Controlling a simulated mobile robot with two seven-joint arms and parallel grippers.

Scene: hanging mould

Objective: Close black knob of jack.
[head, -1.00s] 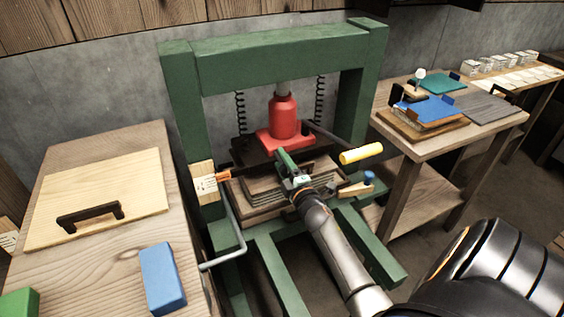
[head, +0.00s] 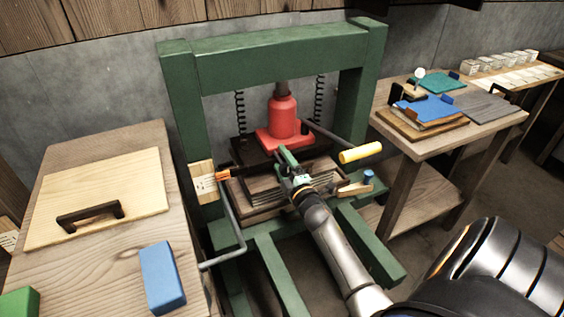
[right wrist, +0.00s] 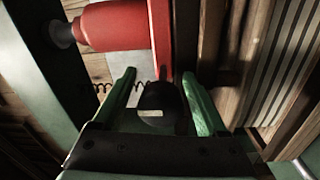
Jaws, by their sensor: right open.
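The red jack (head: 283,117) stands upright on a dark plate inside the green press frame. It also shows at the upper left of the right wrist view (right wrist: 118,27). The black knob (right wrist: 160,97) of the jack shows in the right wrist view. My right gripper (right wrist: 160,92) is open, with one green finger on each side of the knob; I cannot tell whether either finger touches it. In the head view my right gripper (head: 284,157) is in front of the jack's base and hides the knob. My left gripper is not in view.
The green press frame (head: 185,115) surrounds the jack. A lever with a yellow handle (head: 361,153) sticks out to the right of my gripper. A stack of boards (head: 262,193) lies below. Wooden tables (head: 112,277) stand left and right (head: 470,132).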

